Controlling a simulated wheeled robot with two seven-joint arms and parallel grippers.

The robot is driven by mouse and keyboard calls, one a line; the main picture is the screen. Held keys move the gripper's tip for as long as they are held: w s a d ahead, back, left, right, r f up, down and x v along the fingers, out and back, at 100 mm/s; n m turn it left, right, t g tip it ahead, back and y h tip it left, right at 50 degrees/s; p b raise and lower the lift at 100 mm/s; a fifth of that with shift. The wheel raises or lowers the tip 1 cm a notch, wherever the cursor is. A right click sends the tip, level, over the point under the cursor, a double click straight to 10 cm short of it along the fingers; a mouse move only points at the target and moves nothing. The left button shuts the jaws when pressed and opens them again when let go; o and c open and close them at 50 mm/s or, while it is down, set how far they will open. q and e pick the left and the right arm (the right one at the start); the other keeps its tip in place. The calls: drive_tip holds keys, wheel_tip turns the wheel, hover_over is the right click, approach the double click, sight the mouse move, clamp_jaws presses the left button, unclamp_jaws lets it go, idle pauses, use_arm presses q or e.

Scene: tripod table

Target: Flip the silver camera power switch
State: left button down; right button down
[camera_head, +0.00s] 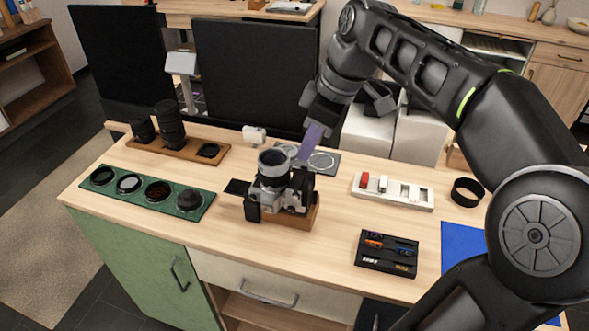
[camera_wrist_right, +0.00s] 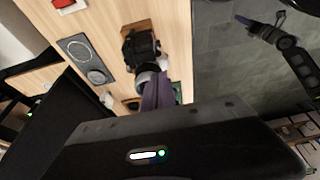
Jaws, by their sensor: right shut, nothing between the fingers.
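A silver and black camera (camera_head: 290,194) with a large lens (camera_head: 273,167) stands on a wooden block (camera_head: 298,220) in the middle of the table. My right gripper (camera_head: 305,150) is shut and empty, its purple fingers pointing down just behind the camera's right side. In the right wrist view the fingers (camera_wrist_right: 152,96) overlap the camera (camera_wrist_right: 140,45) and hide part of it; I cannot tell whether they touch. The power switch is too small to make out. What looks like my left gripper (camera_wrist_right: 262,22) is small at the top right of the wrist view, away from the table.
A green tray (camera_head: 130,203) with filters lies left, and lenses stand on a wooden board (camera_head: 192,148) behind it. A grey plate (camera_head: 332,168) lies behind the camera. A white strip (camera_head: 393,200), a black card tray (camera_head: 372,262) and a black ring (camera_head: 467,192) are right. Table is clear in front.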

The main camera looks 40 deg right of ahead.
sight(296, 191)
drive_tip(key=x, duration=1)
